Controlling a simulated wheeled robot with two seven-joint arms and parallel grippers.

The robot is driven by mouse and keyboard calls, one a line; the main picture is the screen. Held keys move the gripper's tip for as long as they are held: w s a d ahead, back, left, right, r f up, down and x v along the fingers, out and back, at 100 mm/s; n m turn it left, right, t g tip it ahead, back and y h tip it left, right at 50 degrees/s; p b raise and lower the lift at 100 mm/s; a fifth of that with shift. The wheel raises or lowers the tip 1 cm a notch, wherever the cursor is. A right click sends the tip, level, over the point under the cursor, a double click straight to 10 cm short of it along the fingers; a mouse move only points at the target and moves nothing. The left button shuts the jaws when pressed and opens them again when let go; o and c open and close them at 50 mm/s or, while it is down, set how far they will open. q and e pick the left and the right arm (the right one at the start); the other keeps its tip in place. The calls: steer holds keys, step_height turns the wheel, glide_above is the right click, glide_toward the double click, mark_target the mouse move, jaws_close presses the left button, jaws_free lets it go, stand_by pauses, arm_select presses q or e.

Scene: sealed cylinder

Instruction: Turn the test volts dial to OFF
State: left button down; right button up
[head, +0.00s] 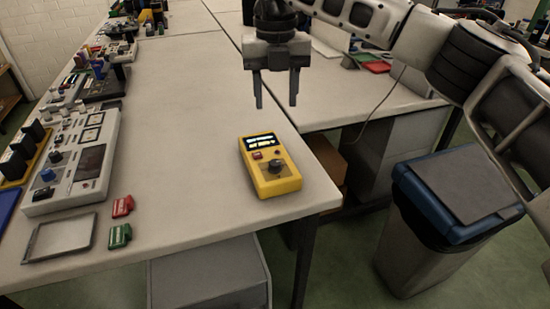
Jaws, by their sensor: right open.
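A yellow handheld tester (269,166) lies on the table near its right edge. My right gripper (276,103) hangs above and behind the tester, fingers pointing down, apart and empty. It does not touch the tester. My left gripper is not in view.
A grey instrument panel (92,150) with knobs stands at the left. Red (122,206) and green (119,236) blocks and a shallow grey tray (60,238) lie at the front left. A blue-lidded bin (455,190) stands right of the table. The table's middle is clear.

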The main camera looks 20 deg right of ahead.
mark_target(275, 162)
step_height(275, 162, down, 15)
steer(key=shift+a+f+p, duration=0.1)
steer(key=shift+f+p, duration=0.05)
steer(key=shift+p, duration=0.35)
steer(key=c, duration=1)
